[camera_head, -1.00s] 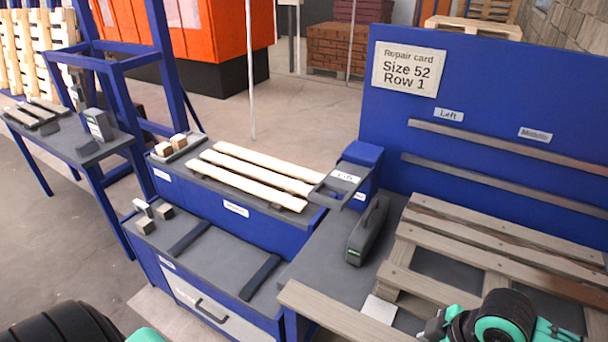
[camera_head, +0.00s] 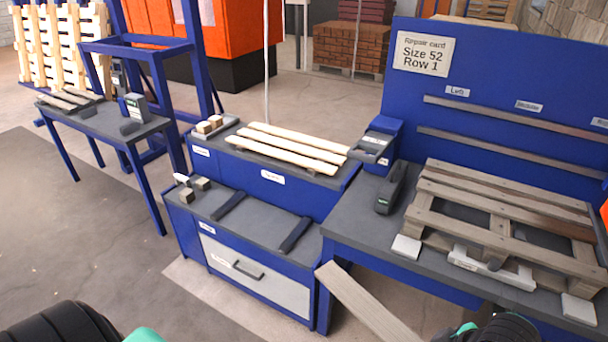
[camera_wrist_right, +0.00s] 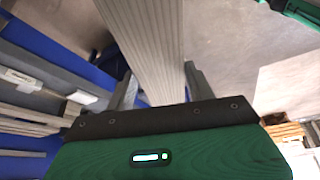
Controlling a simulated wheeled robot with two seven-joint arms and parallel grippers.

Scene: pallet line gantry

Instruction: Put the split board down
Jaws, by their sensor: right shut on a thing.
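A long weathered wooden board (camera_head: 365,305) slants down in front of the repair bench in the head view, clear of the pallet. My right gripper is shut on it; the jaws stand on either side of the board (camera_wrist_right: 150,45) in the right wrist view, with the gripper (camera_wrist_right: 158,88) gripping across its width. The head view shows only part of my right arm at the bottom edge. I cannot make out the split in the board. My left gripper is out of view; only part of my left arm shows at the bottom left.
A grey pallet (camera_head: 500,212) lies on the blue repair bench (camera_head: 350,225), beside a dark tool case (camera_head: 391,188). Several pale boards (camera_head: 290,147) lie on a station left of it. A lower cabinet (camera_head: 255,275) has two dark bars on top. Open floor (camera_head: 90,240) lies at left.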

